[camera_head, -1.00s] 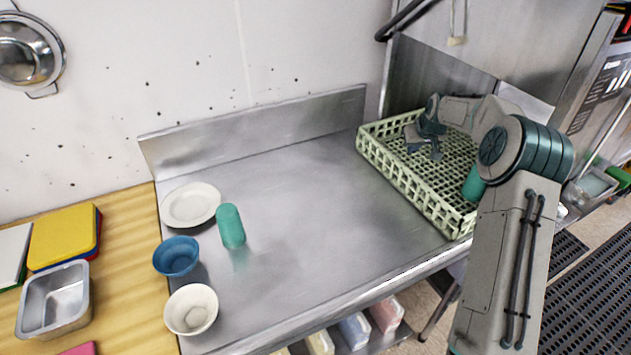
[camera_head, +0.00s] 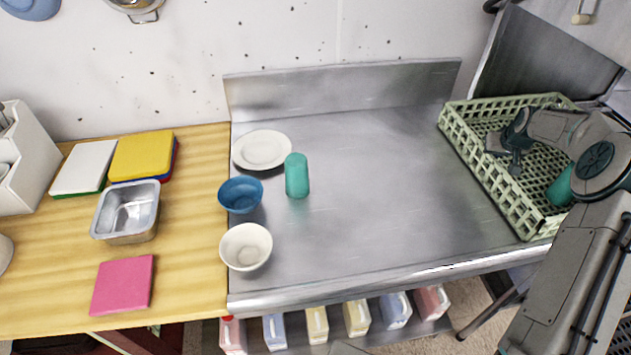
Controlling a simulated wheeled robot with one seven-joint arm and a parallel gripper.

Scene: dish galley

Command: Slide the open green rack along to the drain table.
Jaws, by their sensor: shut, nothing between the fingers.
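The open green rack (camera_head: 489,172) is a pale green lattice crate at the right end of the steel drain table (camera_head: 390,190). Its left part rests at the table's right edge; its right part is hidden by my arm. My gripper (camera_head: 505,158) is inside the rack, low near its left wall, with its fingers shut and nothing held. Whether the fingers touch the wall is unclear. A teal tumbler (camera_head: 561,190) shows inside the rack, partly behind my arm.
At the table's left end stand a white plate (camera_head: 262,150), a blue bowl (camera_head: 240,194), a white bowl (camera_head: 246,247) and a green tumbler (camera_head: 297,175). The middle of the table is clear. A wooden counter (camera_head: 190,220) with boards and a steel pan (camera_head: 127,212) adjoins on the left.

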